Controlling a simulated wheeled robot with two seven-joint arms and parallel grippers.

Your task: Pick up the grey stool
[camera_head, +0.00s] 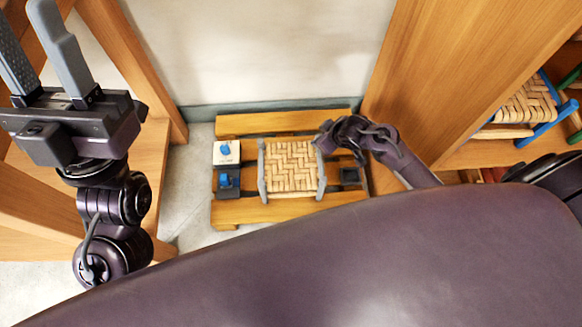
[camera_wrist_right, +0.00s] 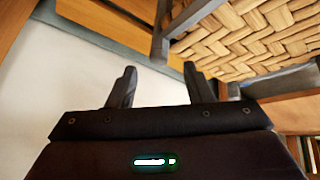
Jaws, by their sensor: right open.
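The grey stool (camera_head: 290,167) has a woven straw seat and grey side posts. It lies on a low wooden slatted platform in the middle of the head view. In the right wrist view its woven seat (camera_wrist_right: 255,35) fills the upper right, and a grey post (camera_wrist_right: 161,45) ends in line with the gap between my fingers. My right gripper (camera_wrist_right: 160,72) is open and empty, with its fingers close to that post; contact cannot be told. In the head view the right wrist is over the stool's upper right corner. My left gripper (camera_head: 22,14) is open and empty, far left, pointing up.
The wooden platform (camera_head: 285,124) also holds a white block with a blue knob (camera_head: 226,151) and a dark block with a blue top (camera_head: 228,181). A blue-framed woven stool (camera_head: 540,105) sits on a shelf at right. Wooden panels (camera_head: 440,65) flank the platform.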

